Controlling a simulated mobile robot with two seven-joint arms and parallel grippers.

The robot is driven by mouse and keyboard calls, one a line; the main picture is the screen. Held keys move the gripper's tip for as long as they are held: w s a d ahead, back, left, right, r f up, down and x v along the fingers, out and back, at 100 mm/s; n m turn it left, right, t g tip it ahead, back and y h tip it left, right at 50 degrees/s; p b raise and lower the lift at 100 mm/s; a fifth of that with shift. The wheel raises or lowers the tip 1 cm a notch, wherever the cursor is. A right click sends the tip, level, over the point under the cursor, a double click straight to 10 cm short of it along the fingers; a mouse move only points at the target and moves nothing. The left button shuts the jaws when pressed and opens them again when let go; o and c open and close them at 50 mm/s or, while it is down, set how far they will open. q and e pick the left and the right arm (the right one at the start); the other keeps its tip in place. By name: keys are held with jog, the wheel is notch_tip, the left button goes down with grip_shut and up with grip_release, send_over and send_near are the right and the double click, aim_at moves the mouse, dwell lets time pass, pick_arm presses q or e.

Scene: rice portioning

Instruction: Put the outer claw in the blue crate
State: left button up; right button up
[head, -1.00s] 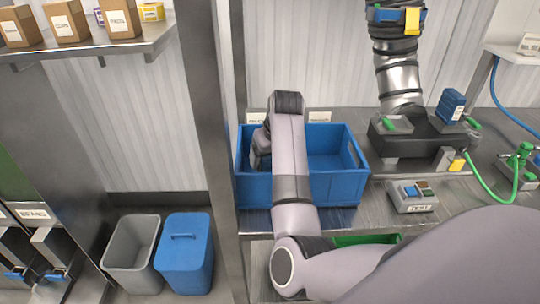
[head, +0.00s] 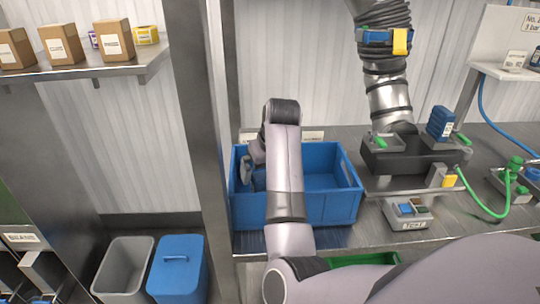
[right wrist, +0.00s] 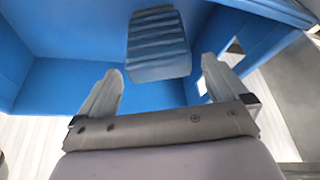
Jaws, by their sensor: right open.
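The blue crate (head: 318,212) stands on the metal worktop, with my right arm reaching over it from the front. My right gripper (head: 250,168) is inside its left part, largely hidden by my arm. In the right wrist view my right gripper (right wrist: 158,75) is open, with a clear gap beside each finger. A blue ribbed piece (right wrist: 158,48), which looks like the outer claw, lies inside the crate just beyond and between the fingertips. A bit of this blue piece (head: 259,180) shows beside my arm in the head view. My left gripper is out of view.
A dark station (head: 408,160) with a blue block (head: 441,122) stands right of the crate. A small grey box (head: 405,214) sits before it. A metal post (head: 205,150) rises left of the crate. Grey (head: 124,268) and blue bins (head: 178,268) stand lower left.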

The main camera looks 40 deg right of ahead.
jog(key=v, duration=0.8)
jog(key=shift+r, duration=0.25)
jog(key=shift+s+a, duration=0.1)
